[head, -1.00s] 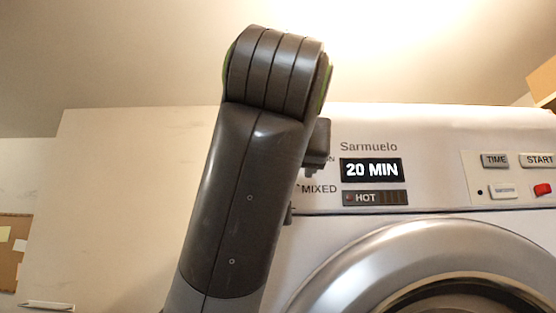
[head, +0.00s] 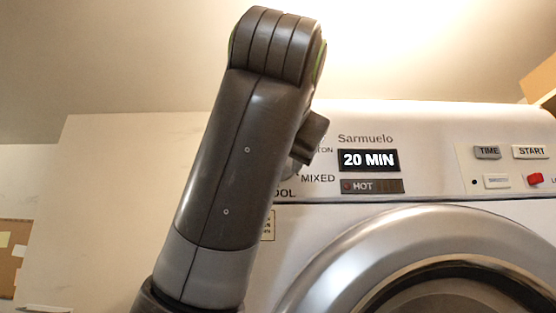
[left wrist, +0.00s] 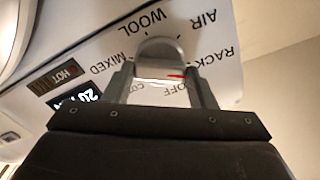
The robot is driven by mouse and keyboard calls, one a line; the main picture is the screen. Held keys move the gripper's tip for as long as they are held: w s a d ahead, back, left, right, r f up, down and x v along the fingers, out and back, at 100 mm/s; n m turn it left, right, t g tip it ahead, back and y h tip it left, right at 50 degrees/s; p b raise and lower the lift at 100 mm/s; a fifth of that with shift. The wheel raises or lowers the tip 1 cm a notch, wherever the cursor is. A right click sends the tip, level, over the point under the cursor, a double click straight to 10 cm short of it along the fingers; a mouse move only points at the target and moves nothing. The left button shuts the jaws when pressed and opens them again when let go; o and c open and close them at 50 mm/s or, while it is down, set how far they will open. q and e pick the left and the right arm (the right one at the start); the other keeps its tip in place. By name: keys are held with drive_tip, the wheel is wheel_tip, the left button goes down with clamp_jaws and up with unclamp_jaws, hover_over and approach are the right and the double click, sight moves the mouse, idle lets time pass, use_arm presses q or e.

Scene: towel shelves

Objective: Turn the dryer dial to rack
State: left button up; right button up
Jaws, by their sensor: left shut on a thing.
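The white dryer (head: 440,125) fills the right of the head view. In the left wrist view its dial (left wrist: 160,50) is a grey rounded knob with printed words around it, including AIR, WOOL, MIXED, RACK and OFF, seen turned over. A red mark shows at the dial's right edge, on the side of RACK (left wrist: 217,62) and OFF. My left gripper (left wrist: 158,70) is shut on the dial, one finger on each side. In the head view my left arm hides most of the dial. My right gripper is not in view.
The dryer's display (head: 369,160) reads 20 MIN, with a HOT indicator (head: 371,186) below. TIME (head: 487,152) and START (head: 531,152) buttons and a red switch (head: 535,180) are at right. The round door (head: 340,255) is below.

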use_arm(q)
drive_tip(key=o, duration=1)
drive_tip(key=shift+w, duration=0.1)
drive_tip(key=s+b, duration=0.9)
drive_tip(key=s, duration=0.8)
drive_tip(key=shift+s+b, duration=0.25)
drive_tip(key=shift+b, duration=0.15)
drive_tip(key=shift+w, duration=0.1)
